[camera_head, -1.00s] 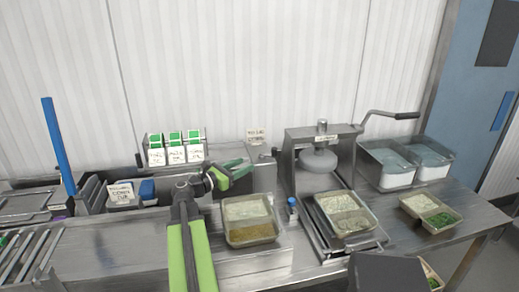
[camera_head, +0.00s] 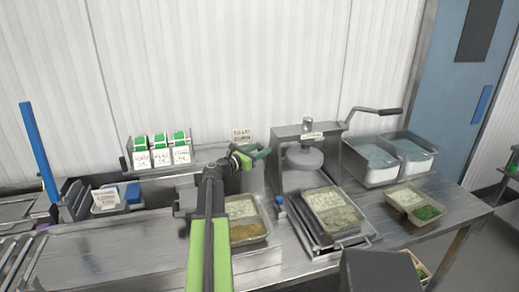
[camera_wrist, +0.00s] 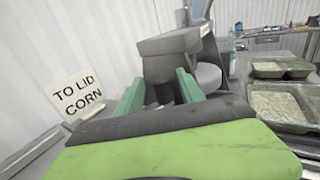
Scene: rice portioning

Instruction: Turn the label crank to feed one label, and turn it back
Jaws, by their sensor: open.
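My gripper (camera_head: 259,153) is open, in front of the wall left of the press. In the wrist view its two green fingers (camera_wrist: 160,88) stand apart, with a dark grey shape between them; I cannot tell whether it touches them. The small metal label unit is mostly hidden behind my gripper and arm in the head view, and I cannot make out its crank. A card reading "TO LID CORN" (camera_head: 241,135) stands just behind my gripper and shows at the left of the wrist view (camera_wrist: 78,95).
The press (camera_head: 307,160) has a long crank with a black handle (camera_head: 390,111) on its right. Filled trays (camera_head: 332,212) (camera_head: 416,205) and clear tubs (camera_head: 385,160) crowd the right side. A green-topped label rack (camera_head: 160,155) is at left.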

